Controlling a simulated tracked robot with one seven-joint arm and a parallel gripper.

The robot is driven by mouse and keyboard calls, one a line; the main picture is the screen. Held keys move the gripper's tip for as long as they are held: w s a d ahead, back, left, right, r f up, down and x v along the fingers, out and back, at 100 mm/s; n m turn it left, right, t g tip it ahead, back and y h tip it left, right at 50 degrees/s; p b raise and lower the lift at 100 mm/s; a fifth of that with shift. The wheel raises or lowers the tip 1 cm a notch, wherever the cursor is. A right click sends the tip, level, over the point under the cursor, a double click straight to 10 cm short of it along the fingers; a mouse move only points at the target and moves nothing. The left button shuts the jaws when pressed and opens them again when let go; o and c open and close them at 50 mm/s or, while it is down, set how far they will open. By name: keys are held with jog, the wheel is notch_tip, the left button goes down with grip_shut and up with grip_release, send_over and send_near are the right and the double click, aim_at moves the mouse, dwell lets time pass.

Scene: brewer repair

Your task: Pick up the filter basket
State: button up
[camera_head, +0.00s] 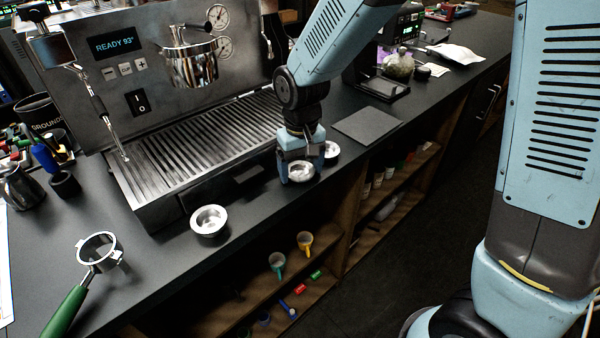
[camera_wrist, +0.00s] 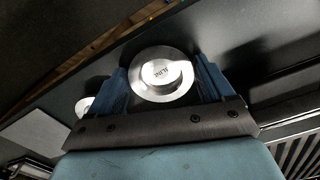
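Three round metal baskets are on the black counter's front part. One basket (camera_head: 301,172) lies between the fingers of my gripper (camera_head: 299,176). In the wrist view this basket (camera_wrist: 150,92) has a wide rim and a raised centre with small lettering, possibly "BLIND". The blue fingers of my gripper (camera_wrist: 161,68) stand on either side of it, open, with no clear grip on it. A second basket (camera_head: 332,149) sits just behind and right; its edge shows in the wrist view (camera_wrist: 84,106). A third basket (camera_head: 209,220) stands apart at the left, near the counter edge.
The espresso machine (camera_head: 120,75) with its drip tray (camera_head: 200,150) stands close behind my gripper. A portafilter with a green handle (camera_head: 68,312) lies at the front left. A grey mat (camera_head: 367,124) lies to the right. Open shelves (camera_head: 270,300) with small items are below the counter.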

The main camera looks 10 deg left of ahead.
jog(key=c, duration=0.6)
jog(key=shift+c, duration=0.2)
